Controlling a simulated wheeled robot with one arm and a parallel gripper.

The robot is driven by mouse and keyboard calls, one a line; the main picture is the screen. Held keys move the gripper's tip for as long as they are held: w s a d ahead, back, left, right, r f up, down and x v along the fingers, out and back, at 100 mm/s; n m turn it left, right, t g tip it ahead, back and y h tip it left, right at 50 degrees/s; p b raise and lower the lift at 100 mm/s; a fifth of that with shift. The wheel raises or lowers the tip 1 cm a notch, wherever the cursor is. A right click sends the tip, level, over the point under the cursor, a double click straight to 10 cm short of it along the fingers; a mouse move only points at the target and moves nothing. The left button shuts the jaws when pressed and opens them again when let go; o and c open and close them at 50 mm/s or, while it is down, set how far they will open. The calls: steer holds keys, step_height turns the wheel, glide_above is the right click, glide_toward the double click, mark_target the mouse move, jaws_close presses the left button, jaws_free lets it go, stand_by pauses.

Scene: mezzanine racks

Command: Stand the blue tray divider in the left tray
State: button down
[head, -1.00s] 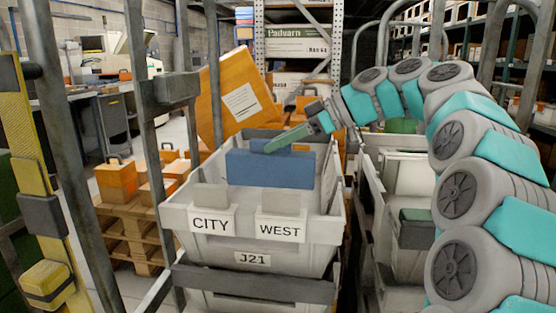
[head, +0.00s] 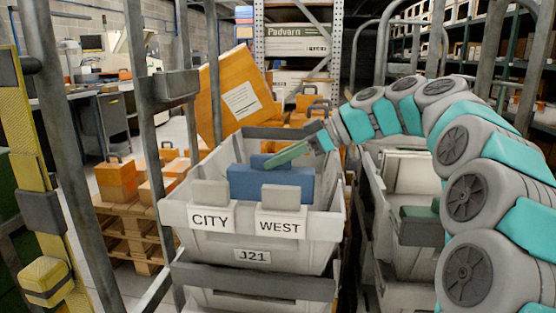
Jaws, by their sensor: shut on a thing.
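The blue tray divider (head: 270,184) is upright inside the left tray (head: 247,247), behind its front wall. Its lower part is hidden by the front wall and the clips there. My gripper (head: 278,160) is shut on the blue tray divider at its top, reaching in from the right. The left tray is light grey, with labels CITY and WEST on its front and J21 below them. I cannot tell whether the divider touches the tray floor.
A second grey tray (head: 383,258) with pale contents and a dark green item stands to the right. Metal uprights (head: 152,140) flank the left tray. A large orange parcel (head: 233,98) leans behind it. Orange boxes (head: 117,180) sit on a pallet at left.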

steer(key=shift+f+b, duration=0.35)
steer(key=shift+b, duration=0.1)
steer(key=c, duration=0.8)
jaws_free()
steer(key=shift+r, duration=0.15)
steer(key=shift+r+p, duration=0.6)
steer(key=shift+p, duration=0.45)
steer(key=shift+d, duration=0.2)
steer(key=shift+b+v, duration=0.6)
steer(key=shift+v, duration=2.95)
